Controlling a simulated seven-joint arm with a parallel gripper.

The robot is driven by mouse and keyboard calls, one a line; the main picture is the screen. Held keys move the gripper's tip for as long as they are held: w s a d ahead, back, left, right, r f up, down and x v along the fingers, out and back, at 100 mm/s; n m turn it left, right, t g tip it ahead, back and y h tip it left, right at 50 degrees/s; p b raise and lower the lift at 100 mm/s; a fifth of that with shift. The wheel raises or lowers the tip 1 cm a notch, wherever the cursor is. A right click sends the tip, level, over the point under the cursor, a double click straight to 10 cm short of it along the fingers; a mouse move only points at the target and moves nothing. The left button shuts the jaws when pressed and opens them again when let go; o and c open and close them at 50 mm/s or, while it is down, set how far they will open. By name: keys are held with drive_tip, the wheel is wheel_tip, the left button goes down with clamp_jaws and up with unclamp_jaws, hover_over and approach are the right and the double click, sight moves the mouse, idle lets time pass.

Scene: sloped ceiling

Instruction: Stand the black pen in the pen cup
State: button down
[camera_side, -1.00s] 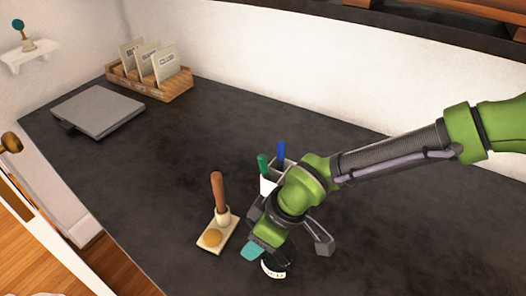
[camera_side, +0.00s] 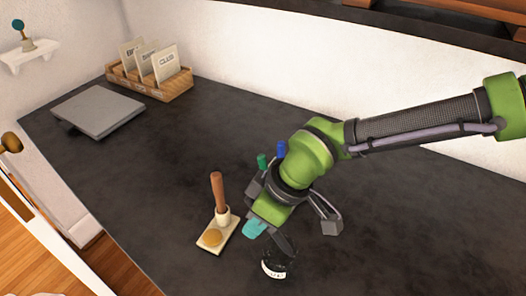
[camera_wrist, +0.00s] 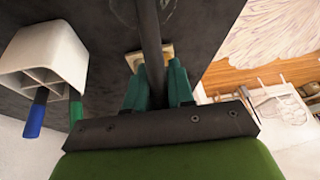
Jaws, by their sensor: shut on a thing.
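My gripper (camera_side: 258,228) is over the counter, to the right of the wooden-handled stamp. In the wrist view its teal fingers (camera_wrist: 158,82) are shut on the black pen (camera_wrist: 150,40), a dark shaft running up and away between them. The side view does not show the pen clearly. The pen cup (camera_wrist: 62,42) is white with square compartments, at the left of the wrist view, apart from the held pen. It holds a blue pen (camera_wrist: 35,115) and a green pen (camera_wrist: 76,108). In the side view my wrist hides most of the cup; the green (camera_side: 262,161) and blue (camera_side: 281,149) tops show.
A wooden-handled stamp (camera_side: 217,190) stands on a cream base (camera_side: 205,248) left of my gripper. A black round object with a white label (camera_side: 273,270) is close below it. A grey flat device (camera_side: 98,110) and a card rack (camera_side: 150,86) are far left. The right counter is clear.

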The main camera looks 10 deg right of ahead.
drive_tip(key=shift+r, duration=2)
drive_tip(key=shift+d, duration=0.1)
drive_tip(key=w+d+t+y, duration=0.2)
drive_tip(key=w+d+y, duration=0.1)
drive_tip(key=w+d, duration=0.65)
wheel_tip(320, 180, up, 7)
drive_tip(key=w+a+n+g+y, duration=0.1)
drive_tip(key=n+g+y, duration=0.3)
drive_tip(key=n, duration=0.5)
drive_tip(key=shift+a+n+g+y, duration=0.3)
drive_tip(key=shift+a+g, duration=0.15)
drive_tip(key=shift+g, duration=0.45)
drive_tip(key=shift+w, duration=0.1)
